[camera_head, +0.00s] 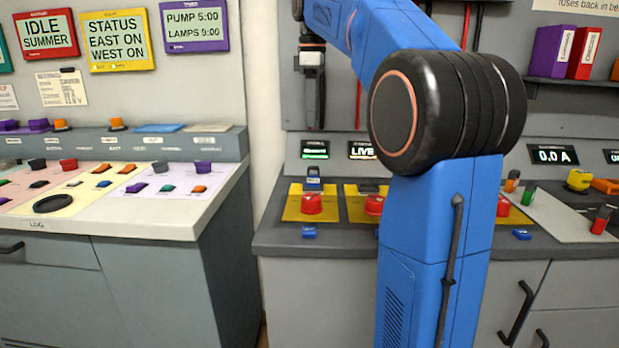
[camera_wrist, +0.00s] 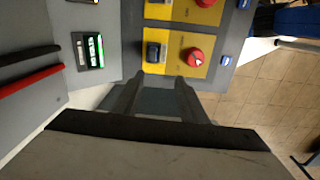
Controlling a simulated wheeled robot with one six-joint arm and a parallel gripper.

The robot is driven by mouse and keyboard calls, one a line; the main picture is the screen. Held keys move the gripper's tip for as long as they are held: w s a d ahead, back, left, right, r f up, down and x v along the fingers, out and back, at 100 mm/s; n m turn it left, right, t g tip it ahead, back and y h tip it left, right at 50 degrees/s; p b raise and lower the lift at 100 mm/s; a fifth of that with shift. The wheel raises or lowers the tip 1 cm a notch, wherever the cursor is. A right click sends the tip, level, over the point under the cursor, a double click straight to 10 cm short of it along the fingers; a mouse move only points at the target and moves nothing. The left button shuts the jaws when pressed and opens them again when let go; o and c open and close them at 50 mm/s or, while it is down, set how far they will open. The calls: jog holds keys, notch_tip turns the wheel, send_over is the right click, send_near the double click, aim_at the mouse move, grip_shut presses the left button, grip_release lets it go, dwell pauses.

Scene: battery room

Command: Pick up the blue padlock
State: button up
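A small dark-blue block with a grey top, which looks like the blue padlock (camera_head: 314,182), stands at the back of the left yellow plate, behind a red knob (camera_head: 312,204). In the wrist view it seems to be the dark block (camera_wrist: 153,52) on the yellow plate; its shackle is not clear. My gripper (camera_head: 313,126) hangs fingers down above it, apart from it. In the wrist view my gripper (camera_wrist: 158,84) has its two fingers spread with a gap between them and nothing held.
Small blue tags (camera_head: 309,232) sit along the front of the grey console (camera_head: 330,246). A second red knob (camera_head: 374,205) stands just right. Lit displays (camera_head: 315,150) line the back panel. My blue arm hides the console's middle. Red and black rods (camera_wrist: 32,77) show in the wrist view.

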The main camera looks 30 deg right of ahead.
aim_at(313, 167)
jog(key=shift+n, duration=0.3)
jog(key=f, duration=0.5)
jog(key=w+d+f, duration=0.1)
jog(key=f, duration=0.5)
jog(key=w+f, duration=0.1)
jog(key=f, duration=0.4)
jog(key=shift+d+f, duration=0.25)
jog(key=shift+d, duration=0.05)
grip_shut()
